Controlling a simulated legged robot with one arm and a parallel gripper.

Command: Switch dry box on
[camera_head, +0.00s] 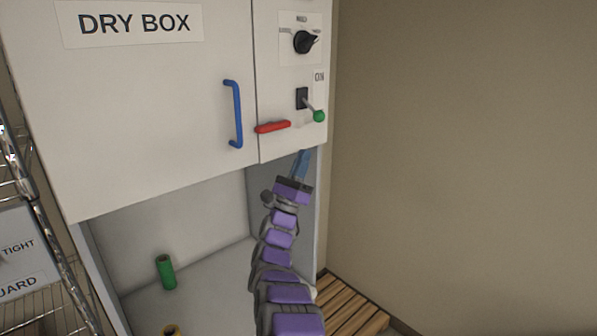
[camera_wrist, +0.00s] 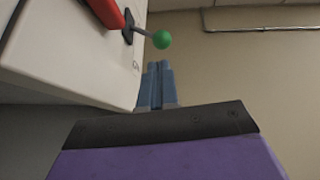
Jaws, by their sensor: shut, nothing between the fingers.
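The dry box (camera_head: 150,100) is a white cabinet with a "DRY BOX" label and a blue door handle (camera_head: 236,114). On its right panel a black switch (camera_head: 302,98) has a metal lever ending in a green ball (camera_head: 319,116); the lever slants down to the right. An "ON" label (camera_head: 319,77) sits above the switch. My gripper (camera_head: 304,154) is below the panel's lower edge, under the green ball and apart from it. In the wrist view its blue fingers (camera_wrist: 157,72) are together and empty, with the green ball (camera_wrist: 162,39) just beyond the tips.
A red bar handle (camera_head: 273,127) sticks out left of the lever. A black rotary knob (camera_head: 305,42) is above it. A green spool (camera_head: 165,272) stands in the open bay below. A wire rack (camera_head: 30,180) is at the left. Bare wall lies to the right, above a wooden pallet (camera_head: 345,306).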

